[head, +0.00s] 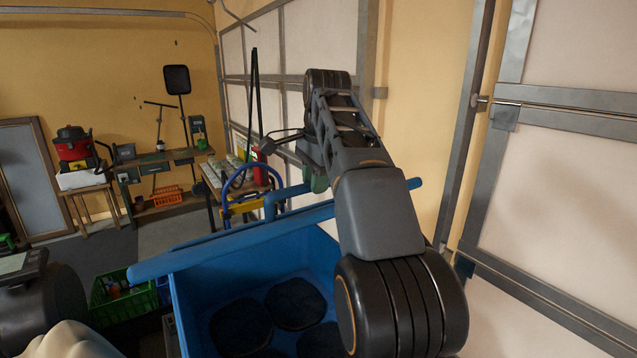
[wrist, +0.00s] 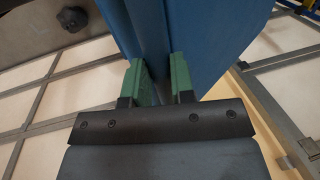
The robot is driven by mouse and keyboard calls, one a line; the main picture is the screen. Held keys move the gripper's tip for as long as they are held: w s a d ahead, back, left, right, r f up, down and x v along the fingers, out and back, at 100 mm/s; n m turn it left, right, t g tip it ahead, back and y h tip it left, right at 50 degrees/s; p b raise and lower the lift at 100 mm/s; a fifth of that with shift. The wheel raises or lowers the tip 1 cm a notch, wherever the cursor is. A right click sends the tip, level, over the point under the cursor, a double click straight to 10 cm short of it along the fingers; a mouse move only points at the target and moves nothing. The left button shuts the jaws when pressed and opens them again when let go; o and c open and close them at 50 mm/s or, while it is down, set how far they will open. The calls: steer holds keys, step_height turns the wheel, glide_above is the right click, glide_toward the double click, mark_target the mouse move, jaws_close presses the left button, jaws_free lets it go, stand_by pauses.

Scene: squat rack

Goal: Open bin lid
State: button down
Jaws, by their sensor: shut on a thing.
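The blue bin (head: 190,300) stands in front of me in the head view, and I look down into its open inside. A long blue edge, apparently the bin lid (head: 215,248) seen nearly edge-on, slants across the bin's far side. My gripper (head: 318,183) is beyond that edge, with its green fingers partly hidden behind my arm. In the wrist view, the green fingers of my gripper (wrist: 163,80) are on either side of a blue ridge of the lid (wrist: 205,35). The exact contact at the fingertips is partly hidden.
Dark round pads (head: 295,303) lie in the bin. A green crate (head: 122,300) is at its left. A blue hand-truck frame (head: 232,182) and a cluttered workbench (head: 165,158) stand beyond. A panelled door (head: 565,190) is close on the right.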

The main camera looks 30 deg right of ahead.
steer(key=shift+w+f, duration=0.15)
steer(key=shift+f, duration=0.05)
steer(key=c, duration=1.3)
jaws_free()
steer(key=shift+w, duration=0.1)
steer(key=shift+c, duration=0.2)
steer(key=shift+o, duration=0.7)
steer(key=shift+w+f, duration=0.1)
steer(key=shift+w, duration=0.15)
steer(key=shift+o, duration=1.2)
steer(key=shift+s, duration=0.1)
